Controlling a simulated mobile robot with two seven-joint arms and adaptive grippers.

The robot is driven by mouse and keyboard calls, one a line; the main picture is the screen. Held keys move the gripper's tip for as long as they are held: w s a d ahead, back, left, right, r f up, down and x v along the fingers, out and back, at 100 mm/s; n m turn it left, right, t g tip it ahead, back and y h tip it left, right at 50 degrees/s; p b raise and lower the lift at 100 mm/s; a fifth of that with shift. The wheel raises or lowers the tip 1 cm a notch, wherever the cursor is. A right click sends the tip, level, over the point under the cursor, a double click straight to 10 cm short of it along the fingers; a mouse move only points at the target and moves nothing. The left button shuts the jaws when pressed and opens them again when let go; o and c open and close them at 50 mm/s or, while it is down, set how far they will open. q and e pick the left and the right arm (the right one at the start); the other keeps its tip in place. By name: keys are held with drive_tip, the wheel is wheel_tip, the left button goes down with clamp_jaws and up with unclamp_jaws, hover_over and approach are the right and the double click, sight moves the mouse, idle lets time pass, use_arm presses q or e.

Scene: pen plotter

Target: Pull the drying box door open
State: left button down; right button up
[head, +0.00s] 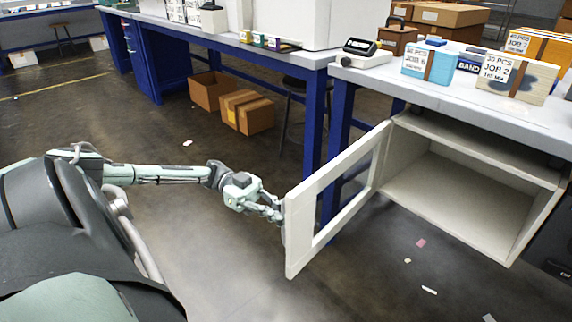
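The white drying box (527,213) is under the bench at the right, its front open and its shelf-like inside bare. Its door (303,247), a white frame around a window opening, stands swung well outward, hinged at the box's left side. My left gripper (274,210) is at the outer face of the door, by its free edge. Its fingertips meet a small grey part there, perhaps the handle; I cannot tell whether they are closed on it. My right gripper is not in view.
A blue-legged bench (340,110) stands behind the door. Cardboard boxes (246,111) and a stool (290,90) are under the neighbouring bench. Job boxes (428,64) stand on the bench top above the drying box. The floor in front is open, with paper scraps (429,290).

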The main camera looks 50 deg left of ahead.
use_arm(q)
drive_tip(key=c, duration=1.9)
unclamp_jaws()
drive_tip(key=shift+o, duration=0.2)
drive_tip(key=s+a, duration=0.1)
drive_tip(key=a, duration=0.6)
drive_tip(key=shift+a, duration=0.2)
drive_tip(key=shift+s, duration=0.15)
